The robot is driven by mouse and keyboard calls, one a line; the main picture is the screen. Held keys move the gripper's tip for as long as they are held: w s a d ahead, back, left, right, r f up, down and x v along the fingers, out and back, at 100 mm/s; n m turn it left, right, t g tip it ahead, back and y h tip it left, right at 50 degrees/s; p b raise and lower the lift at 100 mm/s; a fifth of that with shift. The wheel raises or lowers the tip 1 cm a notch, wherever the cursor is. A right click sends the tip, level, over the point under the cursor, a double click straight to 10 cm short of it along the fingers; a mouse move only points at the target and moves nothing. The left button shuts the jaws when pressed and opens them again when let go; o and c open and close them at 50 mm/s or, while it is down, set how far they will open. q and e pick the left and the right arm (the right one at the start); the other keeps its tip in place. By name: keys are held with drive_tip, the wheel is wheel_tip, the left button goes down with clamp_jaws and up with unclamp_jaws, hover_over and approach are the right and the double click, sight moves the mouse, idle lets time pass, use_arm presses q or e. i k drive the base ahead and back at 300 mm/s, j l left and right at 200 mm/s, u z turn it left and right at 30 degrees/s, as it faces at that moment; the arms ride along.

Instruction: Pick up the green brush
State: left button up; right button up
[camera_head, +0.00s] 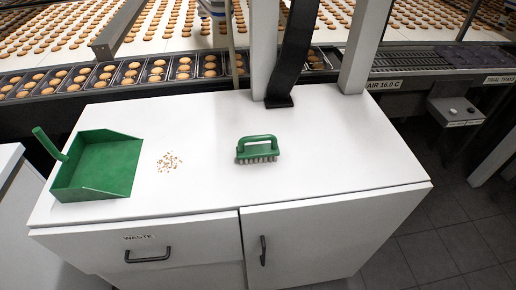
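The green brush (257,149) stands on its pale bristles near the middle of the white cabinet top (330,160), with its loop handle upward. Nothing touches it. A green dustpan (98,168) lies on the left part of the same top, its handle pointing to the upper left. A small heap of crumbs (169,162) lies between the dustpan and the brush. Neither of my grippers shows in this view.
A cabinet drawer marked WASTE (147,255) and a door (300,243) face the front. White posts (365,50) and a black upright (291,50) rise at the top's back edge. Behind run biscuit trays (130,73) on a conveyor. The top right of the brush is clear.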

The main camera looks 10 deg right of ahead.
sight(270, 150)
drive_tip(key=l+u, duration=0.3)
drive_tip(key=k+l+u, duration=0.25)
drive_tip(key=l, duration=0.2)
drive_tip(key=l+u, duration=0.3)
drive_tip(key=k+l+u, duration=0.25)
drive_tip(key=l, duration=0.2)
drive_tip(key=i, duration=0.05)
